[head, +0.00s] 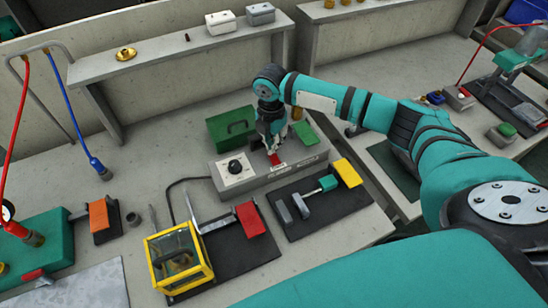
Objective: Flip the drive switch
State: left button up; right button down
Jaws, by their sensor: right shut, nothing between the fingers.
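A grey control box (262,180) sits on the bench in the middle of the head view. It has a white dial plate with a black knob (235,167) on its left part. A small red switch (275,158) shows on its top, right below my right gripper (272,148). The gripper points down, is shut and holds nothing. Its tips are at or very near the red switch; I cannot tell if they touch. The gripper partly hides the middle of the box top. My left gripper is not in view.
A green box (232,127) stands behind the control box. In front are a yellow-framed case (179,257), a red-handled clamp (250,219) and a yellow-handled clamp (347,172) on dark plates. A raised shelf (170,54) runs behind. Hoses hang at the left.

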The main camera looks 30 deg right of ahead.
jog(key=shift+s+f+b, duration=0.1)
jog(key=shift+f+b, duration=0.45)
jog(key=shift+f, duration=0.8)
dwell(1.0)
notch_tip(320, 180, up, 2)
jog(key=shift+p, duration=1.2)
notch_tip(320, 180, up, 5)
jog(key=p, duration=0.5)
jog(key=shift+r, duration=0.1)
